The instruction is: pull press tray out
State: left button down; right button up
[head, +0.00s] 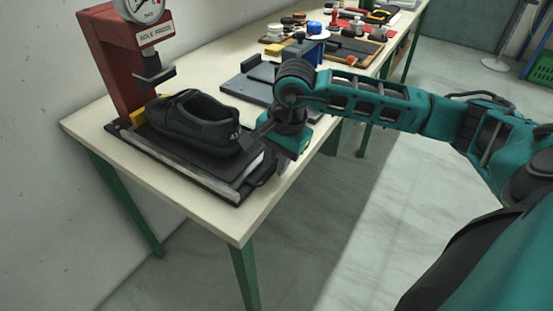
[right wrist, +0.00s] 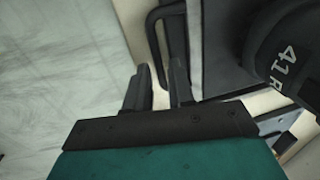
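The press tray (head: 215,184) is a flat dark plate with a pale front edge, lying on the table under the red sole press (head: 112,55). My right gripper (head: 252,135) is above the tray's right end, beside the shoe. In the right wrist view its fingers (right wrist: 160,66) are apart, with part of the handle (right wrist: 152,30) showing between them; contact cannot be told. My left gripper is out of view.
The cream table (head: 90,122) has green legs and a free strip along its front edge. A dark fixture (head: 250,85) stands behind my right gripper. Trays with small tools and jars (head: 345,45) lie farther back. Open floor (head: 390,200) is at the right.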

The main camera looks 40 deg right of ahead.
grip_shut()
dwell(1.1)
